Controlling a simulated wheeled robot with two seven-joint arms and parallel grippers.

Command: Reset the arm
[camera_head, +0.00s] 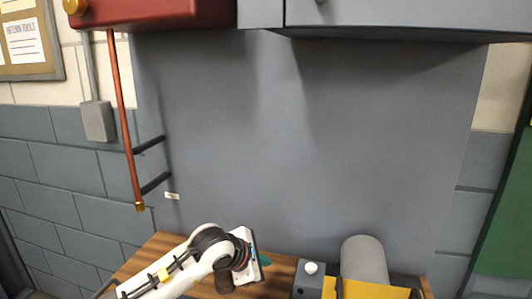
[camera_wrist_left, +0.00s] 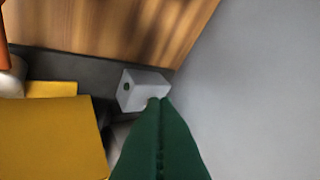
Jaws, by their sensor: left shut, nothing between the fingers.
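My left arm comes in from the lower left in the head view. Its gripper (camera_head: 265,260) shows as a small teal tip over the wooden table (camera_head: 160,250). In the left wrist view the green fingers (camera_wrist_left: 158,102) are together, with nothing between them. Their tips overlap a small light grey block (camera_wrist_left: 142,88) in the picture; I cannot tell whether they touch it. My right gripper is not in view.
Right of the gripper are a grey box with a white knob (camera_head: 310,268), a grey cylinder (camera_head: 363,260) and a yellow part (camera_head: 370,290). A grey panel (camera_head: 320,140) stands behind the table. A red pipe (camera_head: 122,120) hangs at left.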

